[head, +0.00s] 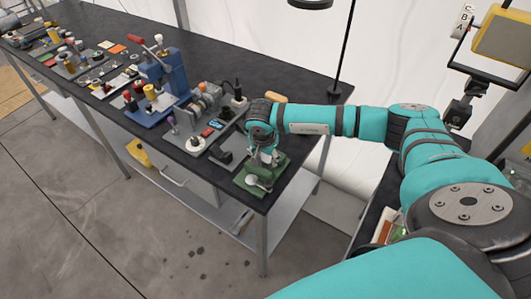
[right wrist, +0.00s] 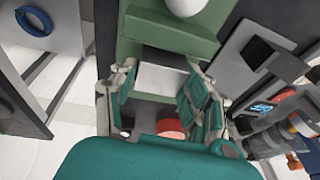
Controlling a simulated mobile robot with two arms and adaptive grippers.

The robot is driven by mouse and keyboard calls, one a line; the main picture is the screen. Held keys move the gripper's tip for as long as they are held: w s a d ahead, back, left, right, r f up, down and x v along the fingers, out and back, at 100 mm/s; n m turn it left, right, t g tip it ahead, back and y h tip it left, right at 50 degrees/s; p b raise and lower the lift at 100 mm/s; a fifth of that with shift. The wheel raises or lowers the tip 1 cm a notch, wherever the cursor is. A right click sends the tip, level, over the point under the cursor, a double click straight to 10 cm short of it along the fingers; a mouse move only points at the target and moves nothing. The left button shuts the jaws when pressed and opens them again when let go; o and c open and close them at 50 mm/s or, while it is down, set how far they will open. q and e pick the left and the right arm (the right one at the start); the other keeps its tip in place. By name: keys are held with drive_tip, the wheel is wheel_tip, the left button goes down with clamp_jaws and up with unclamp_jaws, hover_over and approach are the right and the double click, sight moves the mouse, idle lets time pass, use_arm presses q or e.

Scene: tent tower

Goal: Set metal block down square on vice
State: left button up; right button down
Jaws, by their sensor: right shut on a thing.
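The green vice (head: 250,187) stands near the front right corner of the black workbench. Its green body with a white round part shows at the top of the right wrist view (right wrist: 165,32). My right gripper (head: 266,156) is directly above the vice, fingers pointing down. In the right wrist view it is shut on the pale grey metal block (right wrist: 162,79), which lies between the two finger pads next to the green body. I cannot tell whether the block touches the vice. In the head view the block is mostly hidden by the gripper. My left gripper is not in view.
On the black workbench (head: 235,62), left of the vice, are a dark angled part (head: 221,156), a white round base (head: 195,144) and a blue press (head: 170,75). More small parts stand farther left. The bench's front edge is close to the vice.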

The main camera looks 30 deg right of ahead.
drive_tip(key=c, duration=0.6)
unclamp_jaws()
drive_tip(key=shift+r, duration=0.15)
drive_tip(key=shift+a+r, duration=0.1)
drive_tip(key=shift+r, duration=0.25)
drive_tip(key=shift+b+v, duration=1.45)
drive_tip(key=shift+v, duration=4.1)
drive_tip(key=shift+s, duration=0.1)
